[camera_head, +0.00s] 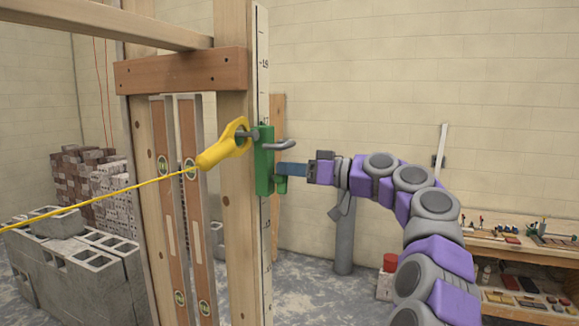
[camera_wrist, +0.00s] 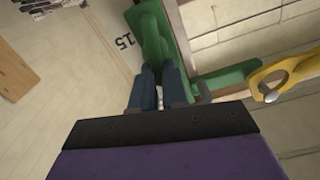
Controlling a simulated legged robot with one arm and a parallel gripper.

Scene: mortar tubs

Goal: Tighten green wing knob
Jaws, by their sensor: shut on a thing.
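The green wing knob (camera_head: 281,186) sits low on the right side of a green clamp (camera_head: 264,158), which is fixed to a tall pole with dark marks (camera_head: 263,60). My gripper (camera_head: 281,170) reaches in from the right, with its blue fingers shut on the knob. In the wrist view, the fingers (camera_wrist: 159,72) close on the lower end of the knob (camera_wrist: 151,38). The clamp (camera_wrist: 225,78) runs along beside them. The fingers hide part of the knob, and I cannot tell how tight it is.
A grey hooked rod (camera_head: 280,145) sticks out of the clamp just above my fingers. A yellow line holder (camera_head: 225,146) hangs on its left, with a taut yellow line (camera_head: 95,206). Wooden posts, spirit levels (camera_head: 190,200) and blocks (camera_head: 80,265) stand left. A workbench (camera_head: 510,245) stands right.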

